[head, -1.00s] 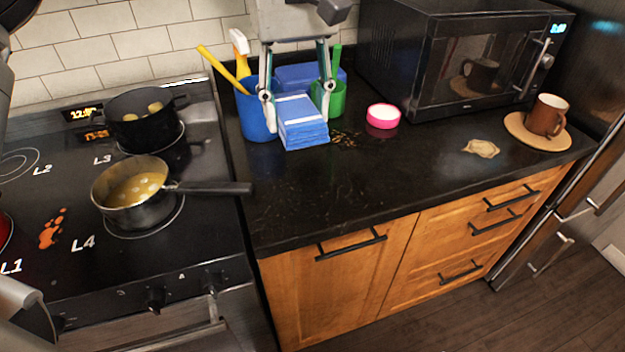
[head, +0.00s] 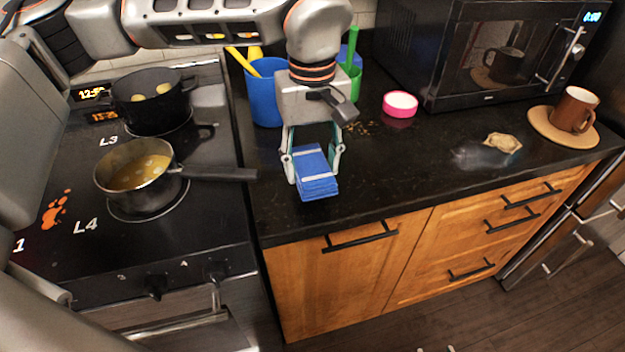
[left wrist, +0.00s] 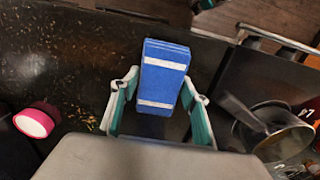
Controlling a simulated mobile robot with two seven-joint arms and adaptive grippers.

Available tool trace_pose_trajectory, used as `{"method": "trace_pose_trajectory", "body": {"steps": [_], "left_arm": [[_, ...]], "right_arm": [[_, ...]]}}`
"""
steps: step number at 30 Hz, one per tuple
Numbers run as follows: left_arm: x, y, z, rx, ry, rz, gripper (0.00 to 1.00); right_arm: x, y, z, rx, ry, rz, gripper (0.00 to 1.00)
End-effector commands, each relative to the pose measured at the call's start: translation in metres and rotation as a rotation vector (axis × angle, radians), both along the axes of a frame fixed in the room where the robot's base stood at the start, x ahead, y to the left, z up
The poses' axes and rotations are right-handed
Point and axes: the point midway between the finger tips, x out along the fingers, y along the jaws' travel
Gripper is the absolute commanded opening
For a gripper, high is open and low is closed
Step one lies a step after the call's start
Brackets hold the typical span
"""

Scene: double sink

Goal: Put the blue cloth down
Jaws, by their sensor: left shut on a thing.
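The blue cloth (head: 317,186) is a folded stack with white stripes. My left gripper (head: 313,160) is shut on it from both sides, above the black counter near its front edge. In the left wrist view the cloth (left wrist: 163,80) sits between the two green-lined fingers (left wrist: 160,110). I cannot tell whether its lower end touches the counter. My right gripper is not in view.
A pink-rimmed round thing (head: 399,105), crumbs and a beige lump (head: 503,142) lie right. A pan (head: 135,175) has its handle toward the counter. Counter around the cloth is mostly clear.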

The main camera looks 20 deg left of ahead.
Motion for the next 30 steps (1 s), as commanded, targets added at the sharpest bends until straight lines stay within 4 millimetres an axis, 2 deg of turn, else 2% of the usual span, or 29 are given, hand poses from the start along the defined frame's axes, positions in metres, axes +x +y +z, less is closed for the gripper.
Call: {"method": "trace_pose_trajectory", "body": {"steps": [5, 12, 24, 25, 27, 30], "left_arm": [[0.000, 0.000, -0.011, -0.001, 0.001, -0.001, 0.28], [0.000, 0.000, -0.043, 0.000, 0.002, 0.000, 0.28], [0.000, 0.000, -0.048, -0.001, -0.001, -0.001, 0.28], [0.000, 0.000, -0.049, 0.000, -0.001, -0.001, 0.48], [0.000, 0.000, -0.048, 0.000, -0.001, -0.001, 0.62], [0.000, 0.000, -0.048, 0.000, -0.001, -0.001, 0.62]], "right_arm": [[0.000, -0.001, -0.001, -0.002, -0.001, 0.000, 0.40], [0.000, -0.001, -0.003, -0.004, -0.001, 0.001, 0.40], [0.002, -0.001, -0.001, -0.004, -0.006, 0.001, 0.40], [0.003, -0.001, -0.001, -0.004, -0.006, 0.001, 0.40], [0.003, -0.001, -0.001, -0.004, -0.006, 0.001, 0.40], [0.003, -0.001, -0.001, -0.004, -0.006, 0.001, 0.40]]}}
